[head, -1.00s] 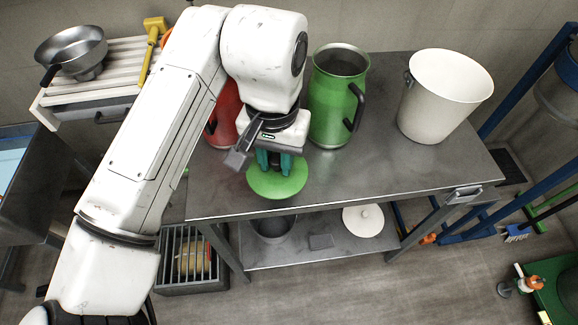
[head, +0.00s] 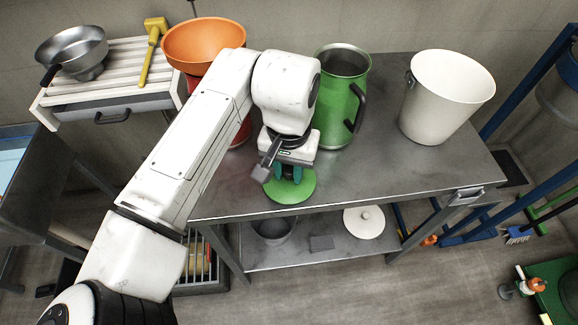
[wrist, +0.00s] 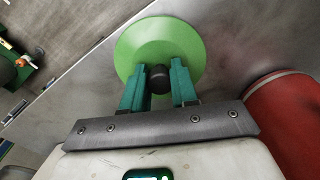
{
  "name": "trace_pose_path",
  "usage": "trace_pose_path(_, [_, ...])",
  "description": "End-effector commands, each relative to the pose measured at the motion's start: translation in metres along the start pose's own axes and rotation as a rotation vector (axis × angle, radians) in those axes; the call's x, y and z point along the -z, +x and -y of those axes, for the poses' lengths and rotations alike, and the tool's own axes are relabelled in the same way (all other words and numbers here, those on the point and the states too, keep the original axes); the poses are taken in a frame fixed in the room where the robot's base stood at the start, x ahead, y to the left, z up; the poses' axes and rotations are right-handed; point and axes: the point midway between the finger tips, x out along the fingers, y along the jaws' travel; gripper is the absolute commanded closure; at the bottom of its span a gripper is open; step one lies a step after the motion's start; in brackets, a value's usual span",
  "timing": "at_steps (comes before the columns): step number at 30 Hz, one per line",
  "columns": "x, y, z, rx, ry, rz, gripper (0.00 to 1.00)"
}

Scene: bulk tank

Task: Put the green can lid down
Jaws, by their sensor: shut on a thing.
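The green can lid (head: 291,190) is a round disc with a dark knob, at the front edge of the metal table (head: 400,172). My gripper (head: 288,174) is over it, with its teal fingers shut on the knob. In the wrist view the lid (wrist: 160,38) shows beyond the fingertips of my gripper (wrist: 159,78), with the dark knob between them. I cannot tell whether the lid touches the tabletop. The open green can (head: 338,105) stands upright behind my gripper.
A white bucket (head: 440,110) stands on the table at the right. A red can, partly hidden by my arm, has an orange bowl (head: 203,44) above it; the can also shows in the wrist view (wrist: 285,120). A white lid (head: 364,222) lies on the lower shelf. The tabletop's middle is clear.

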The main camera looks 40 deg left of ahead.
Motion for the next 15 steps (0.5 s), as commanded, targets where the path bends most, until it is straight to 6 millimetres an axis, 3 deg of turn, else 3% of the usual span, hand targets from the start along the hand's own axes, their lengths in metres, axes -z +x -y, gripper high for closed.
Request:
trace_pose_path(1, [-0.0001, 0.0014, -0.0003, -0.001, 0.0, 0.001, 1.0])
trace_pose_path(2, [0.0, 0.0016, -0.0002, 0.0, 0.0, 0.0, 0.7])
trace_pose_path(3, [0.0, 0.0015, -0.0001, 0.0, 0.0, 0.0, 0.66])
trace_pose_path(9, [0.0, 0.0013, -0.0002, 0.0, 0.0, 0.0, 0.47])
trace_pose_path(15, [0.0, 0.0012, -0.0002, 0.0, 0.0, 0.0, 0.46])
